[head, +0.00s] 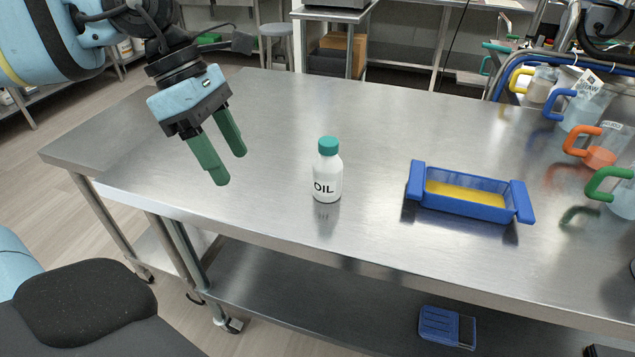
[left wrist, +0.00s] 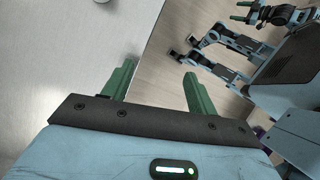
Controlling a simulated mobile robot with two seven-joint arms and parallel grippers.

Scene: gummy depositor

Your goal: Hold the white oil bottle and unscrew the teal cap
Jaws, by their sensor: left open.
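The white oil bottle (head: 327,180) stands upright on the steel table, left of the blue tray. Its teal cap (head: 328,146) sits on its neck. My left gripper (head: 232,170) is open and empty, above the table's left part, to the left of the bottle and apart from it. In the left wrist view, its two green fingers (left wrist: 158,92) are spread with nothing between them. A small white piece at the top edge of that view is too cut off to identify.
A blue tray (head: 418,202) with yellow contents stands right of the bottle. Several jugs with coloured handles, one orange (head: 582,142), line the table's right side. The steel table (head: 270,110) is clear around the bottle. A blue scale (head: 447,327) lies on the lower shelf.

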